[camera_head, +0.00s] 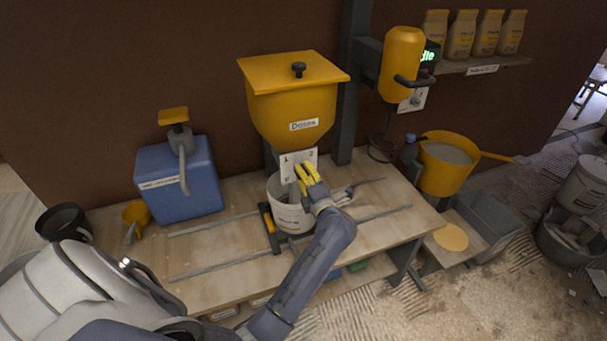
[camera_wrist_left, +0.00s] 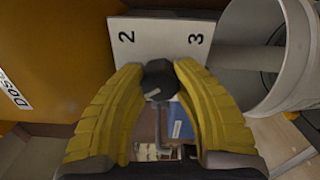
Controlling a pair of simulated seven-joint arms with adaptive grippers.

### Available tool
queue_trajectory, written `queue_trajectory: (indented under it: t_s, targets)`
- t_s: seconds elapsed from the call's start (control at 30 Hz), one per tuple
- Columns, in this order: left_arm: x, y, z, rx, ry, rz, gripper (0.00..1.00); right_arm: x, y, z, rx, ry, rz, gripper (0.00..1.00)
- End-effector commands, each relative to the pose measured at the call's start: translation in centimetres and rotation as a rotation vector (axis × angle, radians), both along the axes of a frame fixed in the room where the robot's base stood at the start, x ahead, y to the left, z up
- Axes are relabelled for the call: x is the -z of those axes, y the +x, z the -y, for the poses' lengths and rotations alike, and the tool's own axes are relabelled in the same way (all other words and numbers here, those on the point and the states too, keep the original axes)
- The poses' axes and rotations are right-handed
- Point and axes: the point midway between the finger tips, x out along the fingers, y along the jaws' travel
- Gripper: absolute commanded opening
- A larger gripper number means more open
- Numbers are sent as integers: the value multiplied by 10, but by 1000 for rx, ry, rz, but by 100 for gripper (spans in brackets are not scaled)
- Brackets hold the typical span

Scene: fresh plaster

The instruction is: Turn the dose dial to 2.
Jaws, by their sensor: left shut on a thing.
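The dose dial is a dark knob (camera_wrist_left: 160,80) on a white plate (camera_wrist_left: 160,40) marked 2 and 3 in the left wrist view. In the head view the plate (camera_head: 284,167) shows 1 and 2 on the front of the yellow hopper (camera_head: 290,115), labelled as a doser. My left gripper (camera_head: 306,169) is at the plate, its yellow fingers shut on the knob from both sides. The fingers hide the knob in the head view, and I cannot tell which number it points to. My right gripper is not in view.
A white bucket (camera_head: 289,217) stands under the hopper between metal rails on the wooden bench (camera_head: 220,270). A blue container (camera_head: 178,190) with a pump and a yellow scoop (camera_head: 136,215) stand left. A yellow mixer (camera_head: 402,65) and a yellow bucket (camera_head: 445,178) are right.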

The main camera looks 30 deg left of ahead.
Motion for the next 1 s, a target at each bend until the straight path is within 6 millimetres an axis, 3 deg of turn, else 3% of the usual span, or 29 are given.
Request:
queue_trajectory:
  t_s: [0.03, 1.0]
  targets:
    - [-6, 3, 2, 5, 33, -24, 0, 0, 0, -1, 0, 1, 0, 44]
    - [0, 2, 3, 8, 586, -761, 0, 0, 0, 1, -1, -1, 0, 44]
